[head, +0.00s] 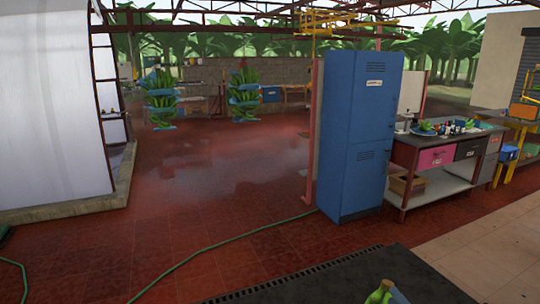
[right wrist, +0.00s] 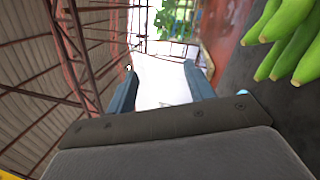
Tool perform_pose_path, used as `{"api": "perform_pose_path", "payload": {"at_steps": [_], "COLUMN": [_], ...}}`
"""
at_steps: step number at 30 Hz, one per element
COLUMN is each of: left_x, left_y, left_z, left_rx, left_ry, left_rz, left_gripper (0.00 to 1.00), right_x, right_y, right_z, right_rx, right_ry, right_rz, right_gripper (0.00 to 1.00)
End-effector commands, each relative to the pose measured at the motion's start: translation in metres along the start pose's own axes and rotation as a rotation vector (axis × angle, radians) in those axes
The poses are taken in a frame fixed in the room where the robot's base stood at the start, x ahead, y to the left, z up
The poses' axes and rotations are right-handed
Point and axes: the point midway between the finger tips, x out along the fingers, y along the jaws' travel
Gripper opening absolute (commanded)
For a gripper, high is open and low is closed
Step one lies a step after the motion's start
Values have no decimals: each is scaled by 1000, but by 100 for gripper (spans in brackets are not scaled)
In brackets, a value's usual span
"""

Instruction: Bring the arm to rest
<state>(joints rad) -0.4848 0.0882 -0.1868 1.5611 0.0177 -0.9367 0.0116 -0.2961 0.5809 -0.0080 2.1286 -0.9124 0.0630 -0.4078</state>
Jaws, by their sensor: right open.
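My right gripper (right wrist: 160,70) shows in the right wrist view, with its two blue-grey fingers spread apart and nothing between them. Green bananas (right wrist: 292,40) hang into the upper right of that view, beside the right finger and apart from it. In the head view, green-yellow banana tips (head: 380,292) show at the bottom edge, with a small blue piece next to them; the rest is cut off. I cannot clearly make out the right gripper in the head view. My left gripper is in neither view.
A blue locker (head: 350,140) stands right of centre. A workbench (head: 440,150) with drawers and small items is beside it. Two hanging banana stems (head: 160,100) (head: 243,95) are at the back. A green hose (head: 215,245) crosses the wet red floor, which is otherwise open.

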Motion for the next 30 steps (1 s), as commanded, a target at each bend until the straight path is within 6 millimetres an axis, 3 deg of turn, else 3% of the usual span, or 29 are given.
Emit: {"api": "perform_pose_path", "payload": {"at_steps": [7,11,17,21,30], "left_x": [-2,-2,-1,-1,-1], "left_y": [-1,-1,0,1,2], "left_z": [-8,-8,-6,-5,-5], "left_rx": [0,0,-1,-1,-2], "left_ry": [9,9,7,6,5], "left_rz": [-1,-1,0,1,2], "left_gripper": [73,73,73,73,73], "right_x": [-36,-64,-115,-154,-208], "right_y": [-24,-43,-72,-82,-78], "right_z": [-13,-30,-78,-125,-195], "right_rx": [452,680,1015,1220,1448], "right_ry": [-351,-521,-760,-905,-1069], "right_rz": [-151,-264,-484,-668,-952], "right_gripper": [53,53,53,53,53]}}
